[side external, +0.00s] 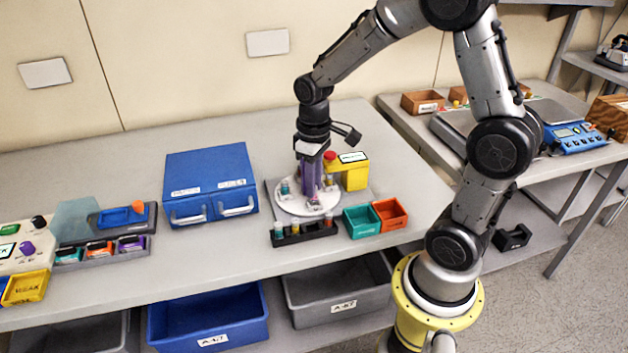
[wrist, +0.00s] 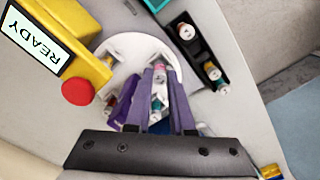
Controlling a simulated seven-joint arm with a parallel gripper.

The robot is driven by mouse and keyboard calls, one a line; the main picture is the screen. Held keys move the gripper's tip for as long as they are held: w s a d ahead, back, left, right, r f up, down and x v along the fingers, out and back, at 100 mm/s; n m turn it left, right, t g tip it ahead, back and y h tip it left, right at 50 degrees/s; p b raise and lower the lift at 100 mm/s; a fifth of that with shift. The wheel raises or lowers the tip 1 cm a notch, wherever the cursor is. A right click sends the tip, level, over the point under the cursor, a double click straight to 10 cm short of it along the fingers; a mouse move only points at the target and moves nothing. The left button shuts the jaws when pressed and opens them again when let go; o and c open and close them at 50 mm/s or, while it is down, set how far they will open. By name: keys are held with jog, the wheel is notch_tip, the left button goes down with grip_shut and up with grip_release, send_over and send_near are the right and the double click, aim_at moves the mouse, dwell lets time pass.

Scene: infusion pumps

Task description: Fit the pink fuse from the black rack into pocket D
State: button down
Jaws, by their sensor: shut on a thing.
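My gripper (wrist: 160,76) has its purple fingers shut on a pink-topped fuse (wrist: 159,69), over the round white plate (wrist: 116,44). In the side view my gripper (side external: 313,194) points down over the same plate (side external: 291,207), and the held fuse is hidden there. I cannot tell whether the fuse is seated or just above the plate. The black rack (side external: 305,238) lies in front of the plate and also shows in the wrist view (wrist: 203,52), with several other fuses in it. Pocket letters are too small to read, so I cannot tell which pocket is D.
Other fuses stand on the plate, one of them at its left (side external: 284,187). A yellow unit (side external: 355,171) with a red button and a READY screen (wrist: 33,38) stands close behind. Teal (side external: 361,222) and orange (side external: 390,214) bins sit right of the rack; a blue drawer box (side external: 209,185) is left.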

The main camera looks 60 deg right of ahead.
jog(key=shift+f, duration=0.55)
jog(key=c, duration=1.1)
grip_release()
jog(key=shift+r, duration=0.1)
jog(key=shift+r, duration=1)
jog(key=shift+o, duration=0.3)
jog(key=o, duration=0.5)
